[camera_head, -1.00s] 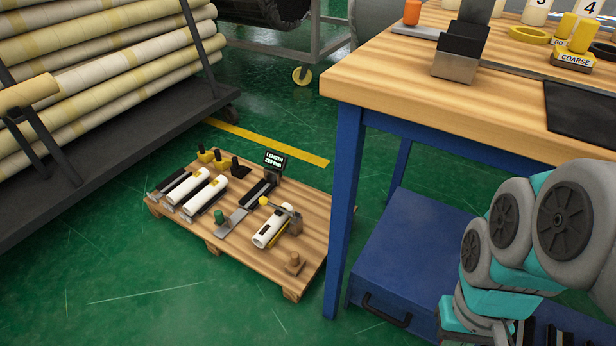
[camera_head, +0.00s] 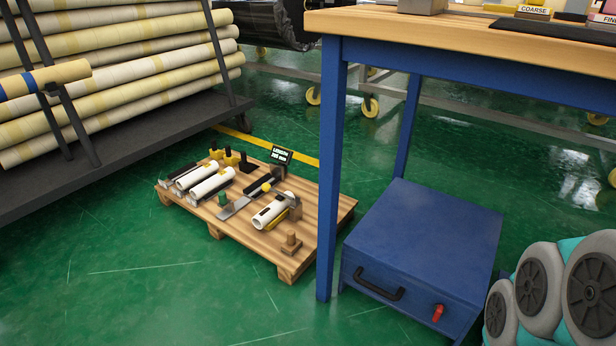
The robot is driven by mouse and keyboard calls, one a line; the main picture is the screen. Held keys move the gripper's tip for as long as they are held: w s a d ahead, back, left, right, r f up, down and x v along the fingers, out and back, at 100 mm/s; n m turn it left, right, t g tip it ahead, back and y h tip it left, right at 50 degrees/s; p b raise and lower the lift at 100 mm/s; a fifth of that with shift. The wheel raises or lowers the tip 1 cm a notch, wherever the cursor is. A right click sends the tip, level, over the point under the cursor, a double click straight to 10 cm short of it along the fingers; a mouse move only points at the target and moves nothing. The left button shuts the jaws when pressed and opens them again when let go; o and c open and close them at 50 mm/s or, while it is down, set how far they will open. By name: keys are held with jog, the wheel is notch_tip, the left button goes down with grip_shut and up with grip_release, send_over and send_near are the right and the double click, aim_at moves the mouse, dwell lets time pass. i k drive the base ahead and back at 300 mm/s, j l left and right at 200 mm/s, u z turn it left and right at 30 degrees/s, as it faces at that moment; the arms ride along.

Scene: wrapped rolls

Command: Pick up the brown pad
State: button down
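I cannot make out a thing that is surely the brown pad. A small brown block with a knob (camera_head: 291,243) sits on the near right corner of the wooden pallet (camera_head: 245,240) on the floor. On the workbench top, labels reading COARSE (camera_head: 533,10) and FIN, cut off by the frame, stand at the upper right edge. What lies behind and above them is mostly out of frame. My arm shows at the lower right as grey and teal joints. My gripper is out of view.
The wooden workbench (camera_head: 430,38) has blue legs, with a blue box (camera_head: 425,235) on the floor beneath it. The pallet also carries white rolls (camera_head: 211,186) and tools. A rack of long wrapped rolls (camera_head: 120,75) stands at left. Green floor is clear in front.

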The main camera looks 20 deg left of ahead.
aim_at(291, 245)
jog(key=i+j+u, duration=0.2)
jog(key=j, duration=0.2)
jog(key=i+j+u, duration=0.15)
jog(key=j, duration=0.25)
jog(key=i+j+u, duration=0.2)
jog(key=i+j, duration=0.05)
jog(key=j, duration=0.1)
